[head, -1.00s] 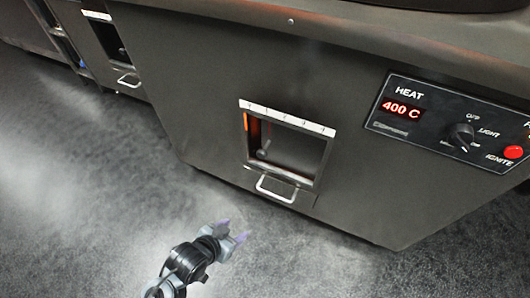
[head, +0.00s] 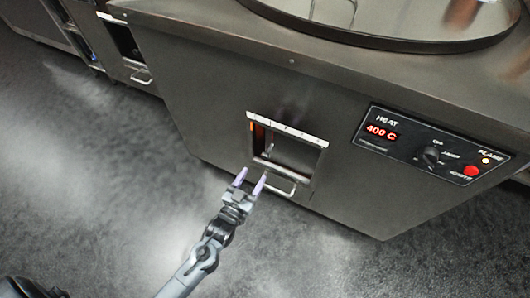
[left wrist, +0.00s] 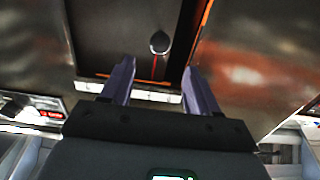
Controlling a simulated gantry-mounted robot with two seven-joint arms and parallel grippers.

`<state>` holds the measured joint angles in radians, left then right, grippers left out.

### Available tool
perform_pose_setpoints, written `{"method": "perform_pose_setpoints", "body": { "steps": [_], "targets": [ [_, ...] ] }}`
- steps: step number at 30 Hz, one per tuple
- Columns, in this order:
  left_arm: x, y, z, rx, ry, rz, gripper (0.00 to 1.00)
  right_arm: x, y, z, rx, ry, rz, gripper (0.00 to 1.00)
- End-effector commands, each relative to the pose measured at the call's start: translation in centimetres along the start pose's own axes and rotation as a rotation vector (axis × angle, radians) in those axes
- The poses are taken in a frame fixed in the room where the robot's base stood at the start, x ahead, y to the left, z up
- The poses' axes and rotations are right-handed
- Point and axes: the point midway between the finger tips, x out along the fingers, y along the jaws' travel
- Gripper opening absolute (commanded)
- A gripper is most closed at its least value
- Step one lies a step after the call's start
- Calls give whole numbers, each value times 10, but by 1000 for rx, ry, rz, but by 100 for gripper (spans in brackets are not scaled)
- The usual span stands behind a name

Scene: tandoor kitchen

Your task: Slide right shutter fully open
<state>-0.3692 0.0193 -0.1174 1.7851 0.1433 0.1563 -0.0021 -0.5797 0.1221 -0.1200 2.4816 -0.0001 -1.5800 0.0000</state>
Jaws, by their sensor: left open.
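The right shutter (head: 268,163) is on the front of the near steel oven, with a wire handle (head: 273,183) at its bottom edge. Above it is a square opening (head: 290,152) with a dark inside and an orange glow at its left edge. A pale marked strip (head: 287,130) runs along its top. My left gripper (head: 250,180) is open and empty. In the head view its fingertips are just left of the handle. In the left wrist view the open fingers (left wrist: 157,85) point at the dark opening (left wrist: 135,30); I cannot make out the handle there. My right gripper is not in view.
A control panel (head: 430,145) with a 400 C display, a knob and a red button is right of the opening. A second oven front with its own opening and handle (head: 141,75) stands at the upper left. The dark floor (head: 100,200) is clear.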

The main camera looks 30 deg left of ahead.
Motion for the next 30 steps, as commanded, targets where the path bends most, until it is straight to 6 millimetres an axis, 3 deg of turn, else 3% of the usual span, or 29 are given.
{"method": "perform_pose_setpoints", "body": {
  "steps": [16, 21, 30],
  "targets": [
    [81, 0, 1, 0, 2, 0, 60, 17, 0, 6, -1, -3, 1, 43],
    [95, 0, 1, 0, 1, 0, 60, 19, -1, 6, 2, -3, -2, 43],
    [99, 0, 0, 0, 0, 0, 60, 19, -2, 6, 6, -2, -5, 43]
  ]
}}
